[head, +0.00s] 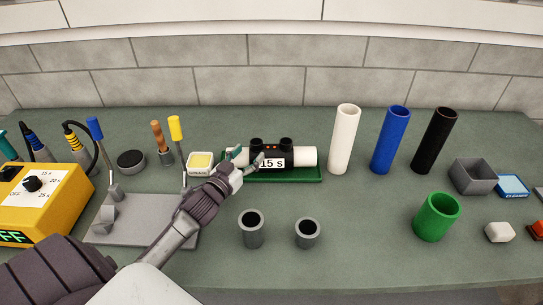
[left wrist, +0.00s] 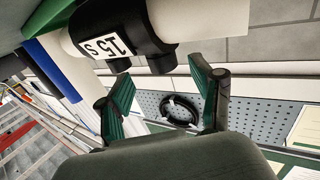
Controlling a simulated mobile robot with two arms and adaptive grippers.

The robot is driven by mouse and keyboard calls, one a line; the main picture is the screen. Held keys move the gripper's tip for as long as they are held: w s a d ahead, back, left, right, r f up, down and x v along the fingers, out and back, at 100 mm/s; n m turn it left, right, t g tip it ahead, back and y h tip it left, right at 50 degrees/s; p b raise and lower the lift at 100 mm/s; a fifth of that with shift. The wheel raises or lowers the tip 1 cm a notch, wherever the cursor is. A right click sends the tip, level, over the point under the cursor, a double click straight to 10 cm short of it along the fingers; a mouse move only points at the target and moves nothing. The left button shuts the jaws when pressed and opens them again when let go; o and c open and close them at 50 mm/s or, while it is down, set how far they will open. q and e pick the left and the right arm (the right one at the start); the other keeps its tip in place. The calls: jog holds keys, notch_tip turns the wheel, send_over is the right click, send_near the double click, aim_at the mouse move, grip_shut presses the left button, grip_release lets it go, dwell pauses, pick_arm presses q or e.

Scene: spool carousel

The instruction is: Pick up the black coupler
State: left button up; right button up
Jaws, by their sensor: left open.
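The black coupler (head: 285,145) has two short stubs on top and a white label reading "15 s". It sits around a white pipe (head: 306,156) lying along a green tray (head: 285,175) near the middle of the bench. In the left wrist view the coupler (left wrist: 88,18) is at the top, beyond the fingertips. My left gripper (head: 248,157) is open, in front of the coupler's left end. In the left wrist view the two green-padded fingers of my left gripper (left wrist: 163,88) are spread apart with nothing between them. My right gripper is not in view.
White (head: 344,140), blue (head: 390,140) and black (head: 434,140) tubes stand right of the tray. Two grey cups (head: 251,230) (head: 307,234) stand in front. A yellow control box (head: 50,200) and grey plate (head: 130,225) are left. A green cup (head: 437,220) stands right.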

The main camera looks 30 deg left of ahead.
aim_at(253, 147)
pick_arm(q)
jog(key=shift+w+a+r, duration=0.1)
jog(key=shift+w+r, duration=0.1)
jog(key=shift+w, duration=0.2)
jog(key=w, duration=0.1)
jog(key=w+p, duration=0.1)
jog(key=w, duration=0.1)
jog(key=shift+w+a, duration=0.25)
jog(key=shift+w+f+p, duration=0.15)
jog(key=shift+w+p, duration=0.15)
jog(key=shift+w, duration=0.15)
jog(key=shift+s, duration=0.1)
jog(key=shift+c, duration=1.2)
grip_shut()
jog(key=shift+r, duration=0.2)
